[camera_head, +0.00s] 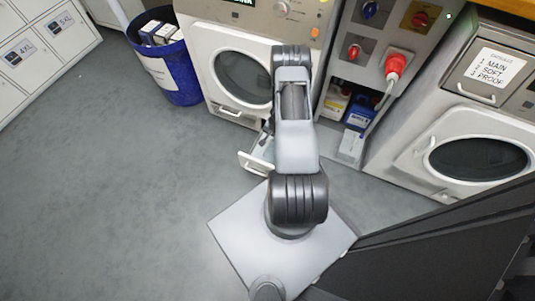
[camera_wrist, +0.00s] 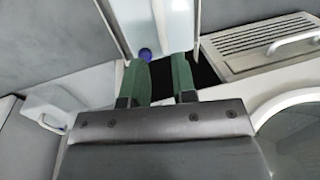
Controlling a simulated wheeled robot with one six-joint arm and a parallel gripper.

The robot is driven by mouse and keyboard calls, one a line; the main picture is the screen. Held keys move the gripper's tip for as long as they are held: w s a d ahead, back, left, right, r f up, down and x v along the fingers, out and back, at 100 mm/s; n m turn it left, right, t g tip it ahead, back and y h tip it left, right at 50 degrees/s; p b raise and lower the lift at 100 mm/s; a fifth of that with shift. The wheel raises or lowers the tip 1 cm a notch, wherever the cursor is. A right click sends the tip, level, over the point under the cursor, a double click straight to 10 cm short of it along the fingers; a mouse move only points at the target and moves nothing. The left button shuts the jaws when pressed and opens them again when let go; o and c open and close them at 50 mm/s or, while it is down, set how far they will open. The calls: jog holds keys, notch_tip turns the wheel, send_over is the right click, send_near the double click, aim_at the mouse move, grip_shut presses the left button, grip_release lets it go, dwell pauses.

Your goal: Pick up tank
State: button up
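A white tank (camera_head: 258,160) with a looped front handle sticks out low from the front of the left dryer. In the wrist view, a long pale body with a blue cap, which looks like this tank (camera_wrist: 175,30), lies just beyond my fingertips. My gripper (camera_wrist: 165,62) has two green fingers with a gap between them. The left fingertip is by the blue cap; I cannot tell whether it touches. Nothing is clearly clamped between the fingers. In the head view, my arm hides the gripper and part of the tank.
The left dryer (camera_head: 205,70) has a round door. A blue bin (camera_head: 182,82) with boxes stands left of it. A bay with bottles (camera_head: 360,112) and a red plug (camera_head: 396,66) is on its right, then another machine (camera_head: 440,130). Grey floor at left is clear.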

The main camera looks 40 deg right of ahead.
aim_at(268, 144)
jog(key=f+b, duration=0.1)
jog(key=f, duration=0.2)
jog(key=w+f+b, duration=0.1)
jog(key=f, duration=0.2)
jog(key=w+a+f+b, duration=0.1)
jog(key=f, duration=0.2)
jog(key=shift+f+b, duration=0.3)
jog(key=shift+r, duration=0.1)
jog(key=shift+s, duration=0.1)
grip_shut()
jog(key=shift+d, duration=0.1)
dwell(0.9)
